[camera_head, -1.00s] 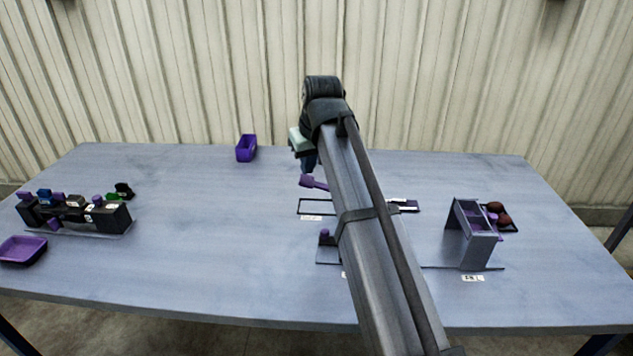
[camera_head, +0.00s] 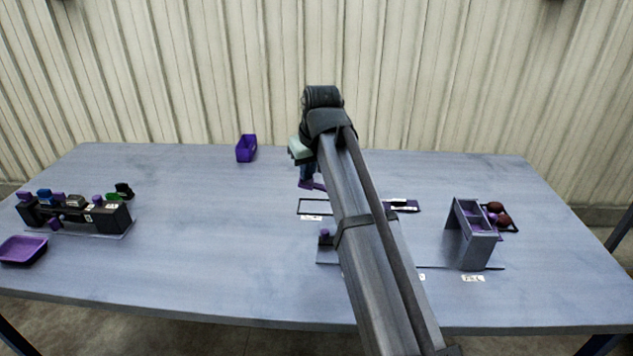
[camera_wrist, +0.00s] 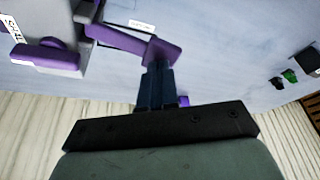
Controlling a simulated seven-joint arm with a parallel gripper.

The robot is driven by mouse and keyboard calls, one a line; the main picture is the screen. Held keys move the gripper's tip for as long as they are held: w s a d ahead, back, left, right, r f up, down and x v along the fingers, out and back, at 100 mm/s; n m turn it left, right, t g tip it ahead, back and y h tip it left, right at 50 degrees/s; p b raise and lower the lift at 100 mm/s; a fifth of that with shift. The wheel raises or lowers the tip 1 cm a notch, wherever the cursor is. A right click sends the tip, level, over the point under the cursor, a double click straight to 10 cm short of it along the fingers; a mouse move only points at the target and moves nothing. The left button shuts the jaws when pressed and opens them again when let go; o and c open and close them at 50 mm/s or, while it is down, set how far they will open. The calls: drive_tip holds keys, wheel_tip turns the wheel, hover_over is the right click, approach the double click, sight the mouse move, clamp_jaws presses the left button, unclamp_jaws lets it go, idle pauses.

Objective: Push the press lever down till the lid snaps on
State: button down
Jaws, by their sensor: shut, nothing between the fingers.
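The press lever (camera_head: 313,185) is purple and sticks out to the left from behind my arm in the head view. In the wrist view the lever (camera_wrist: 122,38) ends in a wide purple pad. My gripper (camera_head: 308,178) is shut and empty, its dark blue fingers pointing down at the pad. In the wrist view the fingertips (camera_wrist: 158,68) overlap the pad's near edge and look to be at or on it; firm contact cannot be told. The grey press body (camera_wrist: 88,12) shows partly at the top left. My arm hides most of the press in the head view, and I cannot make out the lid.
A dark block with coloured pieces (camera_head: 75,217) and a purple tray (camera_head: 22,250) stand at the left. A purple bin (camera_head: 246,148) is at the back. A grey stand (camera_head: 475,245) is at the right. A black outlined frame (camera_head: 314,200) lies mid-table. The left-centre table is clear.

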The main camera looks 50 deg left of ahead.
drive_tip(key=shift+s+a+f, duration=0.15)
drive_tip(key=shift+f, duration=0.65)
drive_tip(key=shift+s+a+f, duration=0.1)
drive_tip(key=shift+f, duration=0.7)
idle(0.9)
idle(0.6)
wheel_tip(320, 180, up, 10)
idle(1.4)
idle(0.5)
